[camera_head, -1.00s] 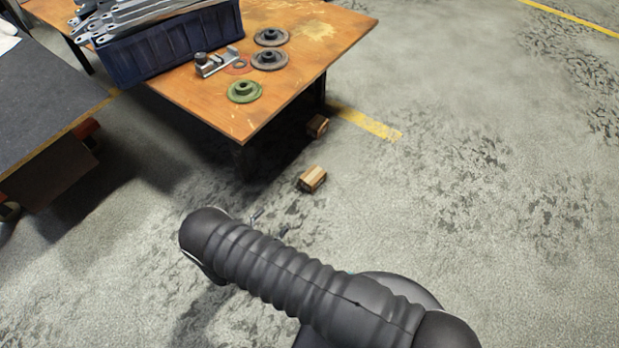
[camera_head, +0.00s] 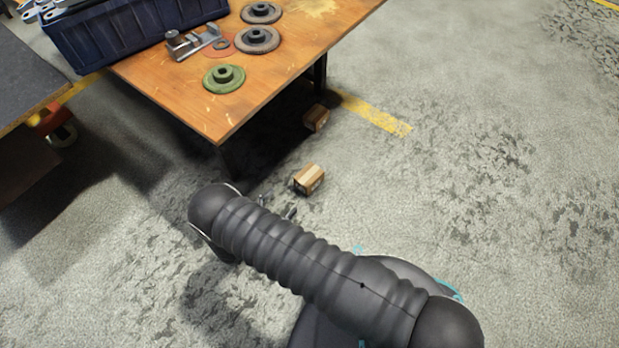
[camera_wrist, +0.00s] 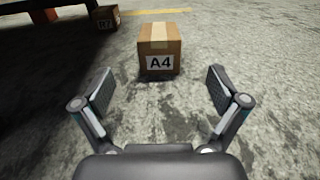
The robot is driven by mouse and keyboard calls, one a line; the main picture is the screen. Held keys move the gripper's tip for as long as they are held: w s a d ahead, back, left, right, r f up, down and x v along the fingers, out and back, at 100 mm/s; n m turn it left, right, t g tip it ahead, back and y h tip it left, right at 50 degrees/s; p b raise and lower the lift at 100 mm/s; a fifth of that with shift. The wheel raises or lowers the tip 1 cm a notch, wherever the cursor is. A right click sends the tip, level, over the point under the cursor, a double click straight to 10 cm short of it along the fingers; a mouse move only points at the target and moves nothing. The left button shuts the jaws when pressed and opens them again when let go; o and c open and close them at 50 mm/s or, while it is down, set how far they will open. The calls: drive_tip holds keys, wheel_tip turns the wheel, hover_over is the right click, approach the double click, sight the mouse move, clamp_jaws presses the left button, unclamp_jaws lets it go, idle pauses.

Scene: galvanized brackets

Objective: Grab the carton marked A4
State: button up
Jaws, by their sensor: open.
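The carton marked A4 (camera_wrist: 160,50) is a small brown box with tan tape on top and a white label on its near face. It stands upright on the floor, ahead of my gripper and centred between the fingers in the wrist view. My gripper (camera_wrist: 161,90) is open and empty, with a finger on each side and the carton still beyond the fingertips. In the head view the carton (camera_head: 308,180) sits on the floor near the table corner. There my gripper (camera_head: 277,206) is mostly hidden behind my arm, with its finger tips just showing close to the carton.
A second carton (camera_head: 316,117), labelled H7 or similar in the wrist view (camera_wrist: 103,18), stands on the floor by the table leg. The orange table (camera_head: 285,77) holds a dark blue crate (camera_head: 130,38), flanges and a clamp. Open floor lies to the right.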

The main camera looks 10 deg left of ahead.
drive_tip(key=shift+w+f, duration=0.25)
drive_tip(key=shift+f, duration=0.1)
approach(310, 173)
drive_tip(key=x, duration=0.2)
drive_tip(key=f+x, duration=0.1)
drive_tip(key=x, duration=0.1)
drive_tip(key=shift+w+d, duration=0.1)
drive_tip(key=shift+w, duration=0.05)
drive_tip(key=shift+b+x, duration=0.3)
drive_tip(key=shift+x, duration=2.45)
drive_tip(key=shift+r, duration=0.15)
drive_tip(key=c, duration=1.3)
